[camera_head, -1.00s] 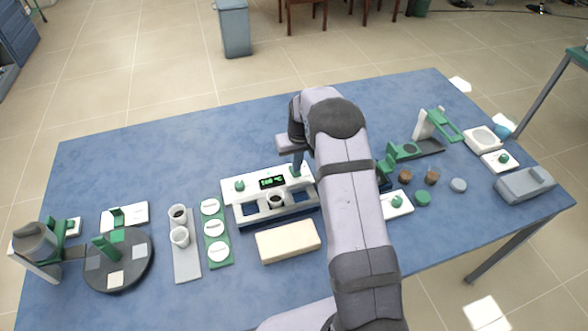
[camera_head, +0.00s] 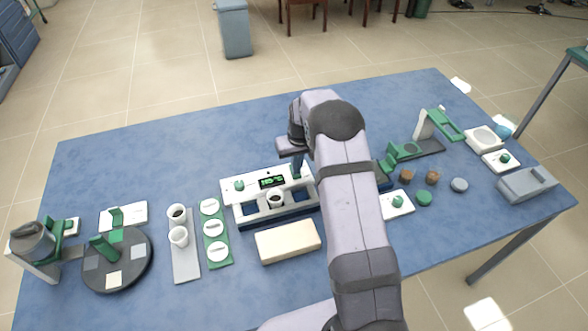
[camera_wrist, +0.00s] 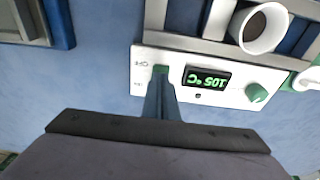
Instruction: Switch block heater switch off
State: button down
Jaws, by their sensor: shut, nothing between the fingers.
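The block heater (camera_head: 241,198) is a white and blue unit near the table's middle, with a white panel and open slots. Its lit green display (camera_wrist: 207,79) appears upside down in the wrist view and reads about 105 °C. A green knob (camera_wrist: 256,93) sits on one side of the display. The small green switch (camera_wrist: 160,70) sits on the other, by printed marks. My gripper (camera_wrist: 161,85) is shut and empty, its fingertips right at the switch and partly covering it. I cannot tell whether they touch. A white cup (camera_head: 275,203) stands in a heater slot.
A cream block (camera_head: 288,241) lies in front of the heater. A green holder with white discs (camera_head: 214,227) and a grey strip with two cups (camera_head: 185,258) stand left. A round dark turntable (camera_head: 135,271) is farther left. Jars and green-topped devices crowd the right side.

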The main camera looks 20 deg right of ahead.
jog(key=shift+r, duration=0.15)
notch_tip(320, 180, up, 7)
jog(key=p, duration=0.4)
jog(key=shift+p, duration=0.3)
dwell(0.4)
jog(key=s+a+r, duration=0.2)
jog(key=s+r, duration=0.2)
jog(key=s, duration=0.2)
jog(key=s+a+r, duration=0.3)
jog(key=s+r, duration=0.1)
jog(key=s, duration=0.3)
jog(key=s+a+g, duration=0.1)
jog(key=s+a, duration=0.1)
jog(key=s, duration=1.8)
jog(key=shift+a+r+g, duration=0.3)
jog(key=shift+r+g, duration=0.1)
